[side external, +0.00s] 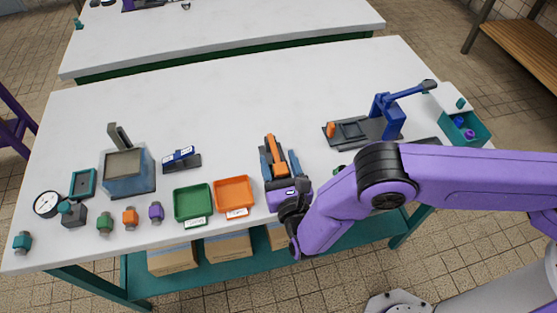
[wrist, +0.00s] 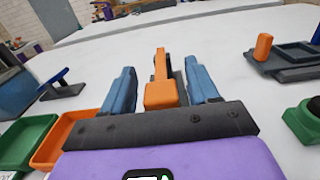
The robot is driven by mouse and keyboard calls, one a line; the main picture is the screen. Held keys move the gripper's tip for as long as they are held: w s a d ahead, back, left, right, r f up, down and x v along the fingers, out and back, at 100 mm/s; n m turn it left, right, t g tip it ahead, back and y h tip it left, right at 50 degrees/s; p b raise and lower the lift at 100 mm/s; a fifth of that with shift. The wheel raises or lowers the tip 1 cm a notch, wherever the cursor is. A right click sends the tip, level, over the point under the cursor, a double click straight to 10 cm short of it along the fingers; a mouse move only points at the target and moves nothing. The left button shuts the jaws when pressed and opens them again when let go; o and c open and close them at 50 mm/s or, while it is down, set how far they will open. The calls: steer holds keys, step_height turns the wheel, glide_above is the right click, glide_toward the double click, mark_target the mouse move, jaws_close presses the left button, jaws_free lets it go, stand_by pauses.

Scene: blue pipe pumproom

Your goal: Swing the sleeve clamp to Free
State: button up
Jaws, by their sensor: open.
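An orange lever (side external: 277,157) on a dark mount, which looks like the sleeve clamp, stands on the white table right of the orange tray. In the wrist view its orange block and upright bar (wrist: 160,94) lie between my fingers. My gripper (side external: 279,153) is open, with one blue finger on each side of the lever; it also shows in the wrist view (wrist: 162,70). I see gaps between the lever and both fingers in the wrist view. My gripper hides much of the mount. No Free marking is readable.
Left are an orange tray (side external: 234,191), a green tray (side external: 192,202), a small blue device (side external: 181,158) and a grey-blue machine (side external: 128,172). Right are a dark fixture with a blue lever (side external: 388,115) and a teal bin (side external: 478,135). The table behind the lever is clear.

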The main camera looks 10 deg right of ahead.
steer(key=shift+w, duration=0.3)
jaws_close()
steer(key=shift+r, duration=0.1)
